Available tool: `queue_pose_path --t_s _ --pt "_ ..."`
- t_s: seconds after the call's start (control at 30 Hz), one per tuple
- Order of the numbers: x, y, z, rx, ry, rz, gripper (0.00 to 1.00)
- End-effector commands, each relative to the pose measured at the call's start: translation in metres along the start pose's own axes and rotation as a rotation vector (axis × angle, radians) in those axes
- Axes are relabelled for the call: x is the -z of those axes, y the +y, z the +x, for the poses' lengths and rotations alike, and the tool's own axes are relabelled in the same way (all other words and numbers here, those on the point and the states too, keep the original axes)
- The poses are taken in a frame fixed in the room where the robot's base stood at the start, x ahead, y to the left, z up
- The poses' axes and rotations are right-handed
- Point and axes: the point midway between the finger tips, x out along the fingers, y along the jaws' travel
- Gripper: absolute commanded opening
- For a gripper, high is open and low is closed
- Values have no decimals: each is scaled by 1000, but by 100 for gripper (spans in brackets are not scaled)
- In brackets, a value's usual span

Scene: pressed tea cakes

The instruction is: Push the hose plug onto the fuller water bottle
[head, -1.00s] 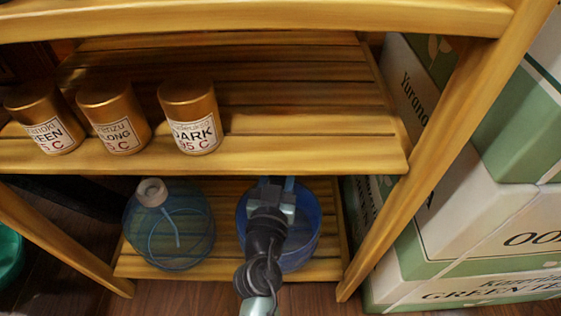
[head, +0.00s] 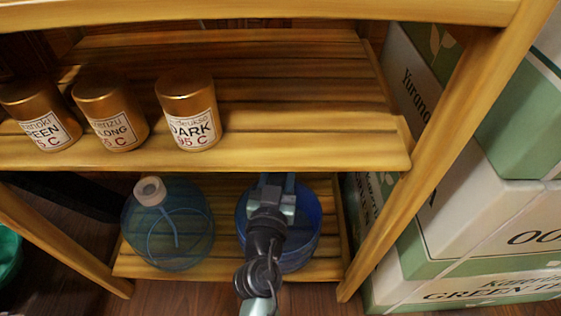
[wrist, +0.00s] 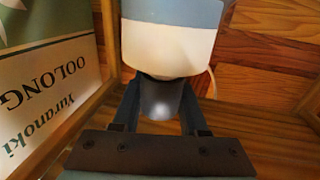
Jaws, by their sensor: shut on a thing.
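Two clear blue water bottles stand on the lower shelf in the head view. The left bottle (head: 186,238) has a whitish cap (head: 150,191) and a thin tube showing in it. The right bottle (head: 308,235) looks deeper blue; my arm covers its middle and its neck is hidden. I cannot read the water levels clearly. My gripper (head: 276,186) is over the right bottle. In the wrist view my gripper (wrist: 158,100) is shut on a grey rounded part of what seems to be the hose plug (wrist: 168,45), white and pale blue. Contact with the bottle cannot be told.
The upper shelf (head: 300,150) overhangs the bottles and carries several gold tea tins (head: 188,112). A wooden post (head: 440,160) and stacked tea boxes (head: 440,225) stand to the right. A green object (head: 8,255) is at the far left.

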Motion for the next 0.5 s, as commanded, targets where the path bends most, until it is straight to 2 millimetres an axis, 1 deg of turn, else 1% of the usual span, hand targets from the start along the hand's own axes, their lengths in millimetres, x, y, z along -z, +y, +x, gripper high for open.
queue_pose_path --t_s 0.5 --pt "-7 0 0 0 1 0 0"
